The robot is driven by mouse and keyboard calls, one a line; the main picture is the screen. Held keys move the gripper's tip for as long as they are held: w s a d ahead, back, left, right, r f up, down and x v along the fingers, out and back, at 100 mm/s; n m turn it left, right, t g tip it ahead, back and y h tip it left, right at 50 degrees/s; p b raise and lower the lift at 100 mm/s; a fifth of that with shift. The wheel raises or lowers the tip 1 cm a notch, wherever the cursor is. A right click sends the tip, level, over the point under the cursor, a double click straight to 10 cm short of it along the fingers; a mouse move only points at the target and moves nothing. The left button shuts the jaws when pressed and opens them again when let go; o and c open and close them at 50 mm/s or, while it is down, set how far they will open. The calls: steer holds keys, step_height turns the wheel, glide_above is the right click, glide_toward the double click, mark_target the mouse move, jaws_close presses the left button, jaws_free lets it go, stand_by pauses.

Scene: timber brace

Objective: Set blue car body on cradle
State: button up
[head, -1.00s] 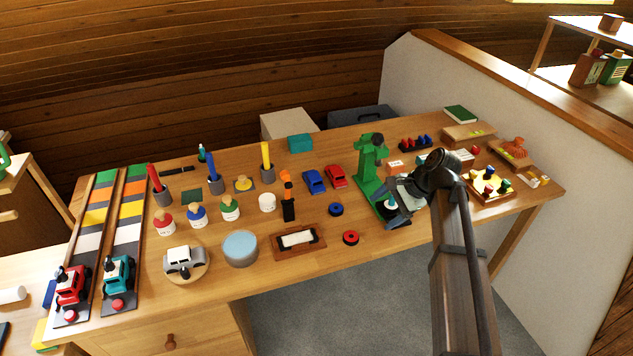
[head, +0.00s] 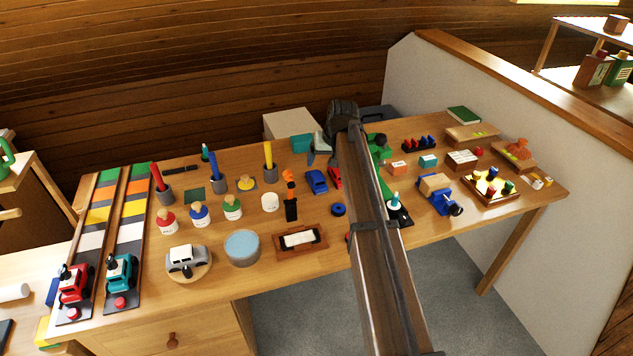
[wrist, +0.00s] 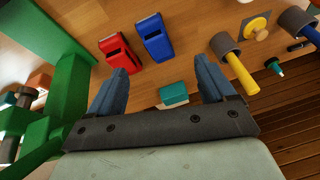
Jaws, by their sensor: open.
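The blue car body (head: 317,181) stands on the middle of the table, with a red car (head: 335,178) close on its right and partly behind my arm. My gripper (head: 319,146) is open and empty, above the back of the table behind the cars. In the wrist view, the blue car (wrist: 155,38) lies beyond the open fingers (wrist: 160,70), apart from them, with the red car (wrist: 118,48) to its left. I cannot tell for sure which thing is the cradle. A blue fixture with a wooden block (head: 436,187) stands on the right part of the table.
A green press (head: 377,145) stands right of the cars, partly behind my arm; it fills the left of the wrist view. A teal box (wrist: 173,94) lies between the fingers in that view. Pen cups, paint jars and a grey car on a round board (head: 187,260) stand left.

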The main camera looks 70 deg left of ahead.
mark_target(317, 175)
steer(key=a+f, duration=0.2)
steer(key=a+f+n, duration=0.1)
steer(key=a+f, duration=0.1)
steer(key=f, duration=0.1)
steer(key=a+f+n, duration=0.1)
steer(key=a+f, duration=0.1)
steer(key=shift+s+f+t, duration=0.1)
steer(key=shift+f+t, duration=0.3)
steer(key=shift+d+x, duration=0.15)
steer(key=shift+x, duration=1.25)
steer(key=shift+d+x, duration=0.15)
steer(key=shift+x, duration=1.2)
steer(key=shift+f, duration=0.15)
steer(key=c, duration=1.2)
